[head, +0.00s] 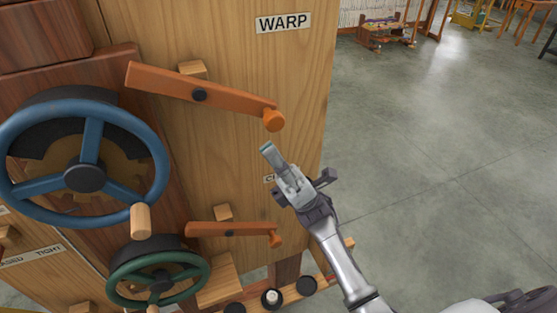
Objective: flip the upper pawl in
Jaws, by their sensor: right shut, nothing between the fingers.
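The upper pawl (180,88) is an orange-brown bar on the wooden panel, under the WARP label. It turns on a black pivot and slopes down to the right, ending in an orange knob (274,119). Its left end is above the blue handwheel (85,178), apart from the rim in this view. My right gripper (266,148) is shut and empty. Its fingertips are just below the knob, with a small gap in the picture. My left gripper is not in view.
A similar lower pawl (230,230) is beside a green handwheel (157,277). The WARP label (283,22) is above. Small wooden blocks stick out near both pawls. Open grey floor (440,130) lies right of the panel.

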